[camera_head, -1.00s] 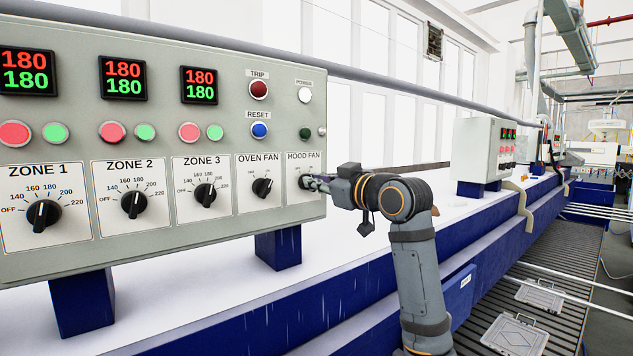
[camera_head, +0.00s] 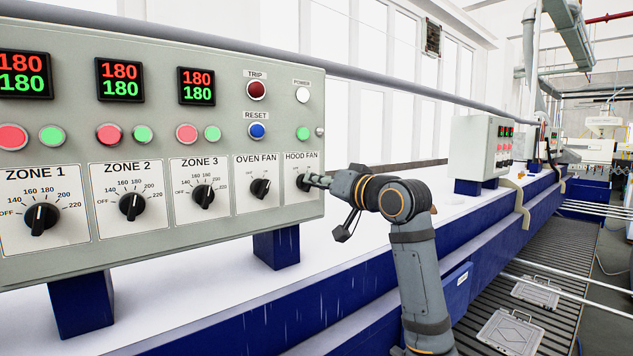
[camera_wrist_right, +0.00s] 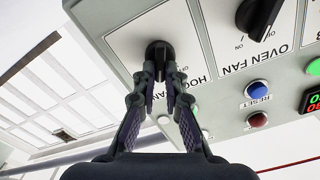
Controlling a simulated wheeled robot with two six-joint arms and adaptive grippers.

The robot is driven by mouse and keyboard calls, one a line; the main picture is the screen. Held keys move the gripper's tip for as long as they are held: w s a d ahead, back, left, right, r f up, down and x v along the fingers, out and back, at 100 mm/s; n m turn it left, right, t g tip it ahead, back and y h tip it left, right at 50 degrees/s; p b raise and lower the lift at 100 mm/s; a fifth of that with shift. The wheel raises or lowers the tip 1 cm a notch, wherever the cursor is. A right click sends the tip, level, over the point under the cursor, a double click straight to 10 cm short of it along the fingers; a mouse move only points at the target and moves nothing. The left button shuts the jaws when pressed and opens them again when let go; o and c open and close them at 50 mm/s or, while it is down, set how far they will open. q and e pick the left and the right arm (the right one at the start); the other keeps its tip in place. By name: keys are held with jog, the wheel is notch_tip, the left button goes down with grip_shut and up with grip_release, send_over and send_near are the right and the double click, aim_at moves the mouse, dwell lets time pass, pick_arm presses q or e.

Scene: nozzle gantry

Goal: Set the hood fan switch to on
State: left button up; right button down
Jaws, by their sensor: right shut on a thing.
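The hood fan switch (camera_head: 303,182) is a black rotary knob on a white plate under the label HOOD FAN, at the right end of the control panel. It also shows in the right wrist view (camera_wrist_right: 158,50). My right gripper (camera_head: 312,180) is shut on this knob; in the wrist view its two fingers (camera_wrist_right: 160,75) close on it from either side. The fingers hide part of the knob and its position marks. The indicator lamp (camera_head: 303,134) above the hood fan plate is bright green. My left gripper is not in view.
The panel (camera_head: 150,225) also carries the oven fan knob (camera_head: 261,188), several zone knobs, the blue RESET button (camera_head: 258,131) and the red TRIP button (camera_head: 257,90). A grey rail runs behind the panel. Free room lies right of it, above the white surface.

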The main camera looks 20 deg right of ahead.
jog(key=shift+f+m, duration=0.1)
jog(key=shift+m, duration=0.3)
jog(key=c, duration=1.4)
grip_release()
jog(key=shift+d, duration=0.1)
jog(key=shift+v, duration=6)
